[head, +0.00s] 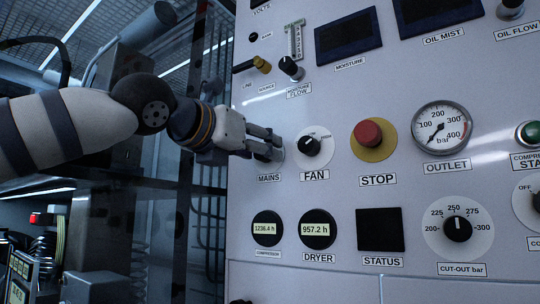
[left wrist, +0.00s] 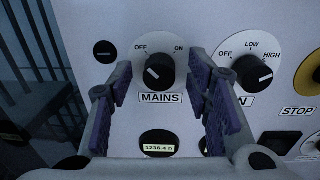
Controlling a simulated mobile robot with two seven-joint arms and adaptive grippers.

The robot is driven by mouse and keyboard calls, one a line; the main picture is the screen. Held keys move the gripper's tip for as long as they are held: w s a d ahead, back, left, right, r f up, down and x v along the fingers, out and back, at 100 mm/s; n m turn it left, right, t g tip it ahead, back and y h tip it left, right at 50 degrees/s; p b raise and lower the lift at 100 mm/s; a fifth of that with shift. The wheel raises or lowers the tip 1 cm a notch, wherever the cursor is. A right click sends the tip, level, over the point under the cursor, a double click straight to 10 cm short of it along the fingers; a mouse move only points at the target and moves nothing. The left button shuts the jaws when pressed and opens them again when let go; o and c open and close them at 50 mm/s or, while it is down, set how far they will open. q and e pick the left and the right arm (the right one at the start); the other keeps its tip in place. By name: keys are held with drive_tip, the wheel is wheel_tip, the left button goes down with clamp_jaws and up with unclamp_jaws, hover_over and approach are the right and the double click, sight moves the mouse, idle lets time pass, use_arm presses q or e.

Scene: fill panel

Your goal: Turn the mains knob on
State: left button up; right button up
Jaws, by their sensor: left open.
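The mains knob (left wrist: 158,73) is a black round knob above the MAINS label (left wrist: 160,98), with OFF at its upper left and ON at its upper right. A white mark shows on the left half of its face, on the OFF side. In the head view my left gripper (head: 266,146) is at the panel above the MAINS label (head: 269,178) and mostly hides the knob. In the left wrist view the purple-padded fingers of my left gripper (left wrist: 160,78) are spread open, one on each side of the knob. I cannot tell whether they touch it. My right gripper is not in view.
The fan knob (head: 308,145) stands close to the right of my left gripper. Further right are the red stop button (head: 368,133) and the outlet gauge (head: 442,127). The moisture flow knob (head: 290,68) is above. Hour meters (head: 267,229) sit below.

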use_arm(q)
drive_tip(key=shift+r, duration=0.1)
drive_tip(key=shift+s+a, duration=0.15)
drive_tip(key=c, duration=0.3)
clamp_jaws()
